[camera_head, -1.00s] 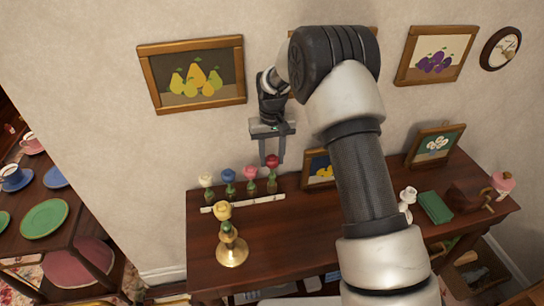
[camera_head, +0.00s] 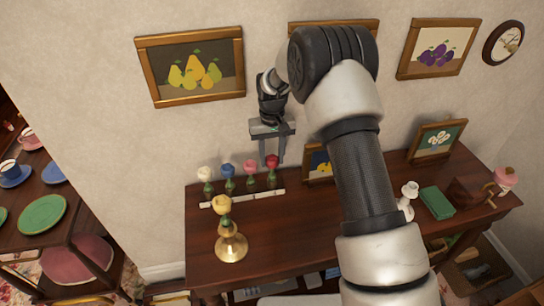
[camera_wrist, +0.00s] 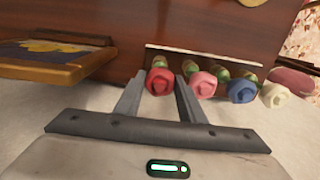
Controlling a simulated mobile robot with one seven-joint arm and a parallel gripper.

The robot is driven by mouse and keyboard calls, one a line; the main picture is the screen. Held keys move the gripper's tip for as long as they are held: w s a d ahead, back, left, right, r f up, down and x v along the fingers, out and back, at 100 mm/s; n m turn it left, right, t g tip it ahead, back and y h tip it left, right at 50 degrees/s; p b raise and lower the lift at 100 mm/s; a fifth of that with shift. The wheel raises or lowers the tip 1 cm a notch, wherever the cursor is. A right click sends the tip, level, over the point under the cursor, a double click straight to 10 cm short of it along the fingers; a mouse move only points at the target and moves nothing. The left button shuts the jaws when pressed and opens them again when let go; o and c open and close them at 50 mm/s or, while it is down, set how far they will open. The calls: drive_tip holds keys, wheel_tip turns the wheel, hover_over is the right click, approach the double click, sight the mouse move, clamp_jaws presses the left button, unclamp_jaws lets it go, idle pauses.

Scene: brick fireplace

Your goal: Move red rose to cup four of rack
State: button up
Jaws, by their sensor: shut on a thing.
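The red rose (camera_head: 272,162) is between the fingers of my gripper (camera_head: 272,157), at the right end of a row of roses. In the wrist view my gripper (camera_wrist: 161,84) is shut on the red rose (camera_wrist: 159,81), one finger on each side of its bloom. The rack (camera_head: 243,198) is a pale strip on the dark table along the wall. I cannot tell whether the red rose's base is seated in the rack.
A yellow rose (camera_head: 222,205) stands in a brass candlestick (camera_head: 231,246) in front of the rack. A framed picture (camera_head: 318,165) leans close to the right of my gripper; it also shows in the wrist view (camera_wrist: 55,58). The tabletop right of the candlestick is clear.

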drive_tip(key=shift+f, duration=0.4)
drive_tip(key=o, duration=1)
drive_tip(key=shift+c, duration=0.2)
wheel_tip(320, 180, up, 18)
drive_tip(key=shift+f, duration=0.25)
